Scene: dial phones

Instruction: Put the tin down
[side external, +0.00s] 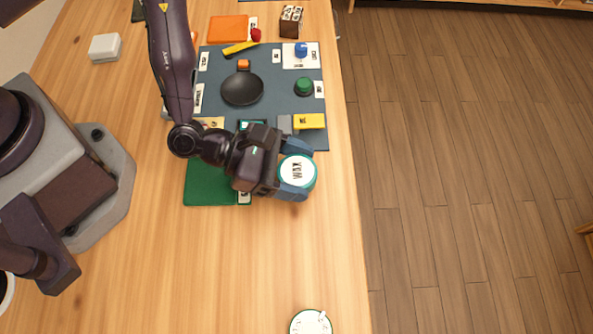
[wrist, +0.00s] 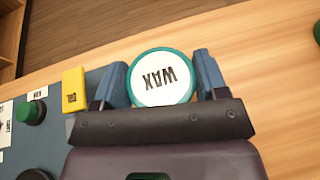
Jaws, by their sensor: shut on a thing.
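The tin (side external: 298,171) is round, with a white lid marked "WAX" and a teal rim. My gripper (side external: 296,172) is shut on it, with one blue-grey finger on each side. In the wrist view the tin (wrist: 161,78) sits between the two fingers (wrist: 161,84), lid facing the camera. In the side view it is by the table's right edge, just past the lower right corner of the dark mat. I cannot tell whether its underside touches the table.
The dark blue-grey mat (side external: 275,100) holds a black round dish (side external: 242,89), a green knob (side external: 304,86), a blue knob (side external: 301,50) and a yellow block (side external: 309,121). A green mat (side external: 208,185) lies left of my gripper. A round white dial (side external: 311,322) is at the bottom. Bare wood lies between.

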